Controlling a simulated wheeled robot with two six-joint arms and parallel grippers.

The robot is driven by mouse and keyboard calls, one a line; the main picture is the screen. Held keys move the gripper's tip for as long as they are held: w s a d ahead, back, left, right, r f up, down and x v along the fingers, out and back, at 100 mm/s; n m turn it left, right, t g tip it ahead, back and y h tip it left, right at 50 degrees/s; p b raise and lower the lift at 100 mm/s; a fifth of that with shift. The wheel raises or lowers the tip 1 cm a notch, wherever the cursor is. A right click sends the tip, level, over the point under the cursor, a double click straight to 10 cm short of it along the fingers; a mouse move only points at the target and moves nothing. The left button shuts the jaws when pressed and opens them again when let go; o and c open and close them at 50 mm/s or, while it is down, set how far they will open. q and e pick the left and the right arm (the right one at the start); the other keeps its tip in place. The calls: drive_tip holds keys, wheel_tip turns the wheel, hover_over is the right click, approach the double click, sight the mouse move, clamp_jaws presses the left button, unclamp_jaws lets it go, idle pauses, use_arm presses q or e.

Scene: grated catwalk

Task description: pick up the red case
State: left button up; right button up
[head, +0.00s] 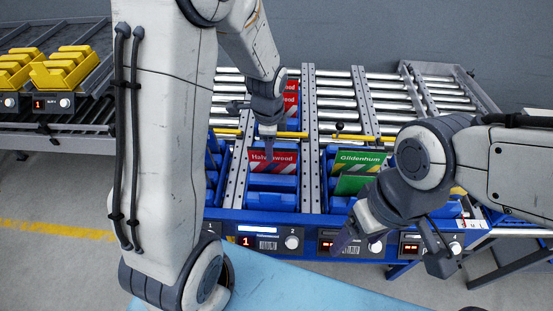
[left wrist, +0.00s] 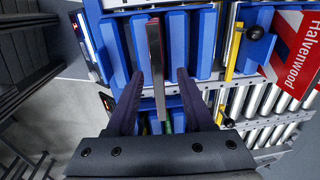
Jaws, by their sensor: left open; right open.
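A red case (head: 285,168) lettered "Halvenwood" stands upright in a blue slotted carrier on the rollers. My left gripper (head: 269,154) is directly over it, pointing down and covering part of its lettering. In the left wrist view, the narrow edge of a case (left wrist: 156,60) lies between the open fingers of my left gripper (left wrist: 160,100), with gaps on both sides. Another red case (head: 291,103), partly hidden by my left arm, stands farther back; a "Halvenwood" face (left wrist: 296,50) also shows in the left wrist view. My right gripper (head: 344,238) is open and empty near the front panel.
A green case (head: 358,161) lettered "Gildenhum" stands one lane to the right, close to my right arm. Metal rails (head: 308,140) divide the lanes. Yellow bars cross them. A blue front beam (head: 300,222) carries displays and knobs. Yellow bins (head: 65,68) sit at the left.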

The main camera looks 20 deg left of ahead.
sight(273, 164)
use_arm(q)
drive_tip(key=f, duration=0.4)
drive_tip(key=shift+w+d+f, duration=0.1)
drive_tip(key=shift+w+d, duration=0.05)
drive_tip(key=shift+w, duration=0.2)
drive_tip(key=f, duration=0.5)
drive_tip(key=shift+w+p, duration=0.25)
drive_tip(key=shift+p, duration=0.15)
clamp_jaws()
